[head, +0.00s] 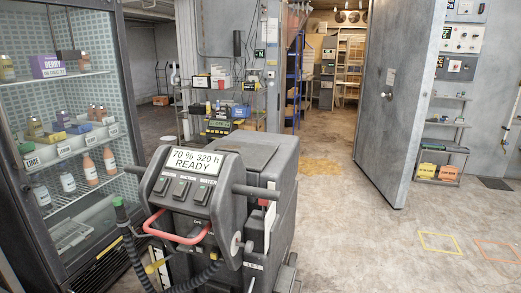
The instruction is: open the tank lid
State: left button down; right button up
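A dark grey floor machine (283,215) stands in the lower middle of the head view, its control panel facing me. The panel's display (196,160) reads "70 % 320 h READY". Behind the panel, a flat dark grey lid (248,150) lies level on top of the machine's body and looks shut. The panel hides part of its near side. A red bar (172,230) curves below the panel, and a dark hose with a green fitting (120,212) hangs at the left. Neither of my grippers is in view.
A glass-fronted fridge (62,140) with bottles and boxes stands close on the left. A cluttered shelf (215,110) stands behind the machine. A large grey door (400,105) stands open at right. The floor (350,235) to the machine's right is clear, with yellow and orange markings.

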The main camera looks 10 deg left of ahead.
aim_at(256, 157)
jog(key=i+j+z, duration=0.15)
jog(key=j, duration=0.75)
jog(key=i+j+z, duration=0.1)
jog(key=i+j, duration=0.15)
jog(key=j, duration=0.7)
jog(key=i+j+z, duration=0.15)
jog(key=j, duration=0.8)
jog(key=j+z, duration=0.15)
jog(key=j, duration=0.8)
